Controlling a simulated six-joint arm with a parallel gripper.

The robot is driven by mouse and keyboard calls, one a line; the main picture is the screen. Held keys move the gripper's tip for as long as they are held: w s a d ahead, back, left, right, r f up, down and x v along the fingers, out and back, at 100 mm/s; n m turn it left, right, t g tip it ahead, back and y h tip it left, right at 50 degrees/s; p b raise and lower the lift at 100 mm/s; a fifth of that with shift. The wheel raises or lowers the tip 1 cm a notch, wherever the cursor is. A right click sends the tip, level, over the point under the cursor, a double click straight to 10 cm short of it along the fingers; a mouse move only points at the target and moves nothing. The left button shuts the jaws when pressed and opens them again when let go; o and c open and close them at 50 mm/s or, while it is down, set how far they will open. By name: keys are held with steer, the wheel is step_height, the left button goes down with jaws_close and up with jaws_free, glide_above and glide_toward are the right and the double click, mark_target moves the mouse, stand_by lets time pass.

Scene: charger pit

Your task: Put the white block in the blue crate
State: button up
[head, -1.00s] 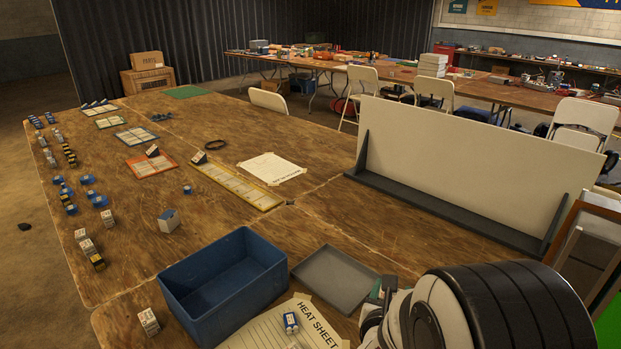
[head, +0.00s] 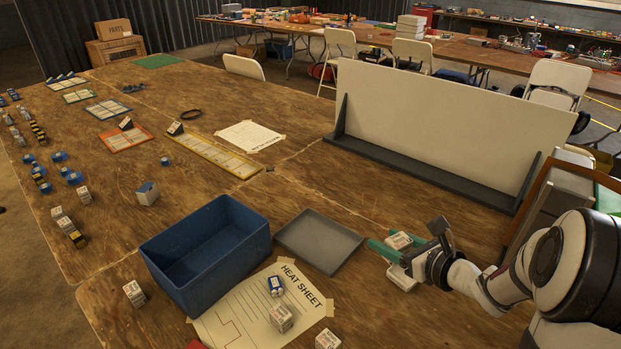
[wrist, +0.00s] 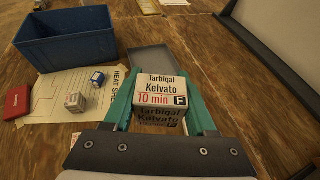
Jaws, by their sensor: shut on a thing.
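My gripper (head: 384,248) has teal fingers and is shut on a white block (head: 399,241) above the right part of the table. In the wrist view the white block (wrist: 160,92) sits between both fingers, its printed label reading "Tarbiqal Kelvato 10 min F". The open-topped blue crate (head: 236,276) stands on the table, left of my gripper in the head view. In the wrist view the blue crate (wrist: 70,54) is at the upper left, apart from the gripper. No block shows in the visible part of its inside.
A grey tray (head: 318,241) lies between crate and gripper. The heat sheet (head: 245,318) holds a small blue-and-white block (head: 276,286) and another white block (head: 281,318). A white upright panel (head: 440,130) on a dark base stands behind the gripper. A red item (wrist: 16,102) lies near the sheet.

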steer(key=s+f+n+g+y, duration=0.25)
steer(key=s+f+n, duration=0.2)
steer(key=f, duration=0.45)
steer(key=y, duration=0.1)
glide_above(335, 306)
steer(key=shift+m+g, duration=0.25)
step_height(335, 306, down, 7)
steer(key=shift+s+d+f, duration=0.1)
steer(key=shift+d, duration=0.05)
step_height(335, 306, down, 4)
steer(key=shift+f, duration=0.1)
steer(key=shift+f, duration=0.1)
steer(key=o, duration=1.4)
steer(key=shift+c, duration=0.2)
